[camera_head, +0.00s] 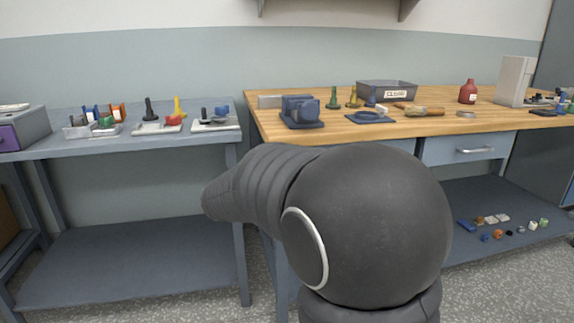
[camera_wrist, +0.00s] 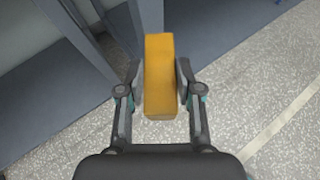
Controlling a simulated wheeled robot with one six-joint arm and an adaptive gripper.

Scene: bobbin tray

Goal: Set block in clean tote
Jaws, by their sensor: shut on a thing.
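In the wrist view my gripper (camera_wrist: 160,82) is shut on an orange-yellow block (camera_wrist: 160,60), held between its two fingers. Speckled floor and grey-blue table parts show behind the block. In the head view my gripper and the block are hidden behind my dark arm. The clean tote (camera_head: 387,91) is a grey, open box with a white label reading "CLEAN". It stands toward the back of the wooden workbench, and its inside is mostly hidden from this angle.
The wooden workbench (camera_head: 350,134) also holds a dark blue device (camera_head: 301,112), green and yellow pieces, tools and a red bottle (camera_head: 467,92). A grey-blue table (camera_head: 60,145) with trays of small parts stands left. Small items lie on the right lower shelf (camera_head: 480,249).

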